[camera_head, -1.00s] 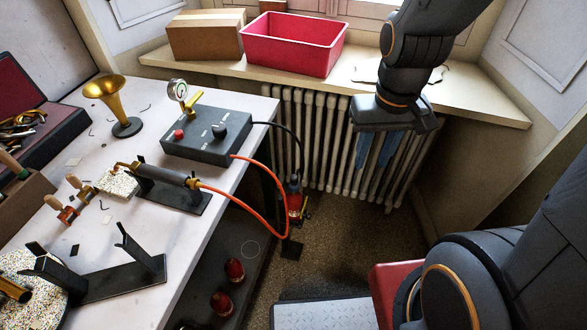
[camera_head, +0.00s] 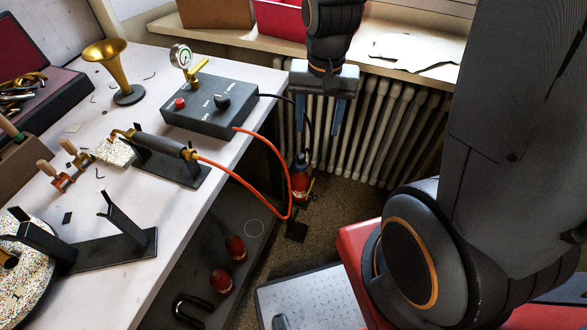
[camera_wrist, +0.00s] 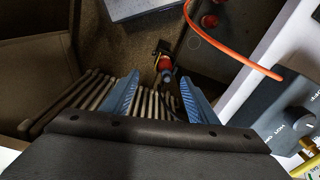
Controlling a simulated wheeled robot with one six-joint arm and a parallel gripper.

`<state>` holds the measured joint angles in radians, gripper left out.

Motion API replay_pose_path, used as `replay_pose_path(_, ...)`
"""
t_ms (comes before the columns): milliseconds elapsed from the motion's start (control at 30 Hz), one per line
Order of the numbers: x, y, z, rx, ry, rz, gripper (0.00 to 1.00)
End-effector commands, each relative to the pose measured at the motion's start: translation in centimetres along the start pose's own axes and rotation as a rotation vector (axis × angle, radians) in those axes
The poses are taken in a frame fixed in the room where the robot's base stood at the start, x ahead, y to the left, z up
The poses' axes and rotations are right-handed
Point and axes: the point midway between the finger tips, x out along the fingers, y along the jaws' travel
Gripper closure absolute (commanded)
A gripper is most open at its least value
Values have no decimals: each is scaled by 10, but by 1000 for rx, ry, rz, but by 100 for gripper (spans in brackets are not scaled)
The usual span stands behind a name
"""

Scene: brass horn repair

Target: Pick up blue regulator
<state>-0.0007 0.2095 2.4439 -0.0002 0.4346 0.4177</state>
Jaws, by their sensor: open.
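My gripper (camera_head: 318,129) hangs pointing down in front of the radiator, its two blue fingers spread with nothing between them. A red cylinder (camera_head: 299,186) stands below and slightly left of the gripper, beside the workbench. A small blue-grey fitting on its top, probably the blue regulator (camera_head: 300,164), joins the black hose. In the wrist view, the fingers (camera_wrist: 159,80) are apart, and the red cylinder (camera_wrist: 165,61) with its blue-grey top (camera_wrist: 168,77) shows between them, farther down. The fitting's details are too small to make out.
The white workbench (camera_head: 145,260) is at left, with a dark control box (camera_head: 211,118) near its edge. The radiator (camera_head: 390,135) and windowsill (camera_head: 430,82) are behind. Red bottles (camera_head: 235,247) sit on the low shelf.

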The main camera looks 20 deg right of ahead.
Motion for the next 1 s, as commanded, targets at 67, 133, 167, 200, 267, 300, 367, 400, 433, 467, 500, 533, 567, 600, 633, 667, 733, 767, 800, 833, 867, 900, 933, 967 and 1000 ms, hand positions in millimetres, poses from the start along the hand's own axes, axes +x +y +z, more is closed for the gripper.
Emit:
replay_pose_path(67, 50, -10, -23, 187, -16, 9, 46)
replay_pose_path(133, 84, -18, -40, 356, -23, 15, 46)
replay_pose_path(167, 98, -21, -47, 425, -25, 18, 46)
replay_pose_path(200, 116, -25, -54, 514, -28, 22, 46)
replay_pose_path(267, 140, -30, -65, 636, -31, 28, 46)
replay_pose_path(300, 155, -33, -71, 709, -32, 31, 46)
replay_pose_path(367, 174, -37, -78, 803, -34, 36, 46)
replay_pose_path(400, 184, -39, -82, 855, -34, 38, 46)
replay_pose_path(433, 190, -40, -85, 888, -34, 40, 46)
replay_pose_path(467, 195, -41, -87, 916, -35, 41, 46)
replay_pose_path(500, 201, -42, -88, 947, -35, 43, 46)
replay_pose_path(533, 204, -42, -90, 964, -35, 44, 46)
replay_pose_path(567, 207, -43, -91, 978, -35, 44, 46)
replay_pose_path(600, 210, -43, -91, 989, -35, 45, 46)
replay_pose_path(633, 213, -43, -91, 996, -35, 46, 46)
replay_pose_path(667, 215, -43, -91, 999, -35, 46, 46)
replay_pose_path(733, 222, -42, -91, 1000, -35, 46, 46)
replay_pose_path(767, 225, -42, -90, 1000, -36, 47, 46)
replay_pose_path(800, 229, -42, -90, 999, -36, 47, 46)
replay_pose_path(833, 231, -42, -90, 999, -35, 46, 46)
replay_pose_path(867, 233, -42, -91, 999, -35, 45, 46)
replay_pose_path(900, 236, -42, -91, 999, -35, 45, 46)
replay_pose_path(933, 238, -42, -91, 998, -35, 46, 46)
replay_pose_path(967, 241, -42, -91, 998, -36, 46, 46)
replay_pose_path(1000, 246, -42, -92, 998, -36, 46, 46)
